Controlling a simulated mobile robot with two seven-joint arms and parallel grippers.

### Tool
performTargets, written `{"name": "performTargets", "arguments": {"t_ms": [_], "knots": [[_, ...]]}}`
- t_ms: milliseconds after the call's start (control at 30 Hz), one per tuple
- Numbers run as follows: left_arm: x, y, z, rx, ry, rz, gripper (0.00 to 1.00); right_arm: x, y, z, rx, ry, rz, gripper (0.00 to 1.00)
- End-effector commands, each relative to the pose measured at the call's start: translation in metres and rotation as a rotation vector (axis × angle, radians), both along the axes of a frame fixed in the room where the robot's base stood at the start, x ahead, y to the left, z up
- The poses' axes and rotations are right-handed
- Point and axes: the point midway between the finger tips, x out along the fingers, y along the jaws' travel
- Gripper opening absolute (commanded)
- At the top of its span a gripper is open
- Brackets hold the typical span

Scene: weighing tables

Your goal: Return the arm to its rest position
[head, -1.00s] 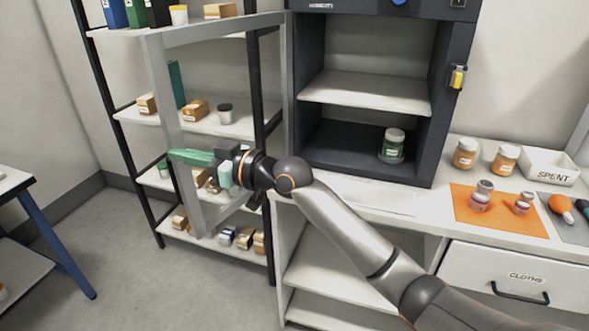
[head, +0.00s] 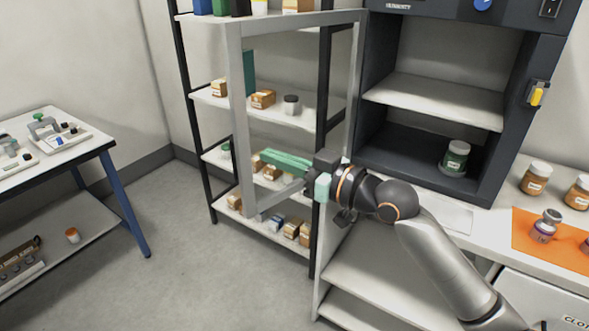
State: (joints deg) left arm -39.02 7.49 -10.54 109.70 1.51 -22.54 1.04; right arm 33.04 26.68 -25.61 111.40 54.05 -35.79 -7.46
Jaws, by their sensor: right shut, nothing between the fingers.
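My right arm comes in from the lower right and reaches left, in front of the dark cabinet's lower side. My right gripper (head: 268,157) points left with its green fingers together and nothing held. It is close to the grey door frame (head: 238,130) in the picture. The exact gap between fingers and frame is hard to judge. My left gripper is not in view.
Shelving (head: 200,95) with small boxes stands behind the door frame. A white-topped table (head: 85,150) is at left. Floor between is clear.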

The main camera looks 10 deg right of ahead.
Motion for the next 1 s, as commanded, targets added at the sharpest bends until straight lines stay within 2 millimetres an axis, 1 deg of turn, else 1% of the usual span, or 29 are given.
{"name": "performTargets", "arguments": {"t_ms": [33,100,200,333,400,467,567,600,667,700,767,800,867,900,967,1000], "knots": [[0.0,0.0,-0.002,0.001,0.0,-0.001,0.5,-0.008,-0.006,-0.002,-0.003,0.0,-0.001,0.0],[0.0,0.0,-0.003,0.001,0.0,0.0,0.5,-0.017,-0.01,-0.002,-0.004,0.0,0.0,0.0],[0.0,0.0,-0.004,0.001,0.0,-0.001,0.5,-0.026,-0.017,-0.002,-0.003,0.001,-0.001,0.0],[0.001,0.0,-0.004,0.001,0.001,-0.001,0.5,-0.033,-0.02,-0.002,-0.001,0.005,-0.002,0.0],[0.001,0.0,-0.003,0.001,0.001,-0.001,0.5,-0.034,-0.022,-0.008,0.002,0.016,-0.011,0.0],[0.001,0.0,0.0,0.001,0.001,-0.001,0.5,-0.033,-0.024,-0.02,0.008,0.037,-0.029,0.0],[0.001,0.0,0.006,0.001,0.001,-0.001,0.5,-0.031,-0.03,-0.056,0.014,0.096,-0.084,0.0],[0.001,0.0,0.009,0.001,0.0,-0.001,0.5,-0.033,-0.034,-0.075,0.013,0.126,-0.113,0.0],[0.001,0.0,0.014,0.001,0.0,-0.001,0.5,-0.036,-0.04,-0.106,0.01,0.173,-0.161,0.0],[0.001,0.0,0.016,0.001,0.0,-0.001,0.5,-0.041,-0.044,-0.127,0.003,0.205,-0.193,0.0],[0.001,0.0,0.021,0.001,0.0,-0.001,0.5,-0.05,-0.051,-0.159,-0.009,0.253,-0.241,0.0],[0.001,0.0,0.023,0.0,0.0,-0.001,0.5,-0.059,-0.055,-0.18,-0.02,0.287,-0.271,0.0],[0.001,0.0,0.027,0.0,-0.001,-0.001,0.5,-0.074,-0.062,-0.212,-0.041,0.337,-0.316,0.0],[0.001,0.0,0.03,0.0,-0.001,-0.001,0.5,-0.087,-0.066,-0.232,-0.058,0.371,-0.345,0.0],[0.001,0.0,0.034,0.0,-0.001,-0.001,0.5,-0.109,-0.073,-0.262,-0.088,0.422,-0.386,0.0],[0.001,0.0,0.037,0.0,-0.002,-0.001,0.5,-0.125,-0.077,-0.282,-0.112,0.457,-0.412,0.0]]}}
